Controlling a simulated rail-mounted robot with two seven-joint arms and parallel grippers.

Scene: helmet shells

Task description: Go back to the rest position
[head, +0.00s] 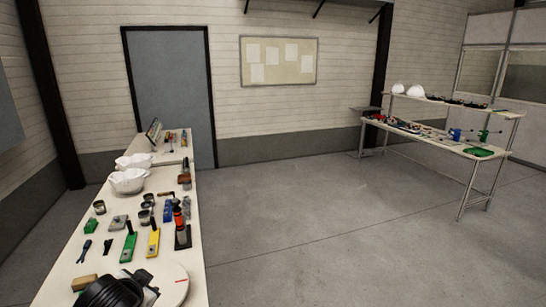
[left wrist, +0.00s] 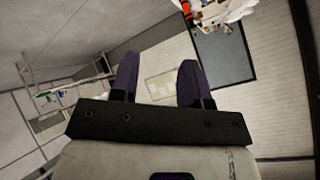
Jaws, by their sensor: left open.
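My left gripper (left wrist: 157,66) shows in the left wrist view with its two dark fingers apart and nothing between them. Behind the fingers are the wall and the pinboard, so the gripper points into open room. Neither gripper shows in the head view, and my right gripper is in no view. White helmet shells (head: 127,181) sit on the long workbench (head: 70,236) at the left of the head view.
The bench carries several small tools and blocks, including a green one (head: 129,246) and a yellow one (head: 153,242). A two-level shelf table (head: 444,144) stands at the right. A door (head: 172,95) and a pinboard (head: 279,61) are behind. The floor (head: 320,225) between is clear.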

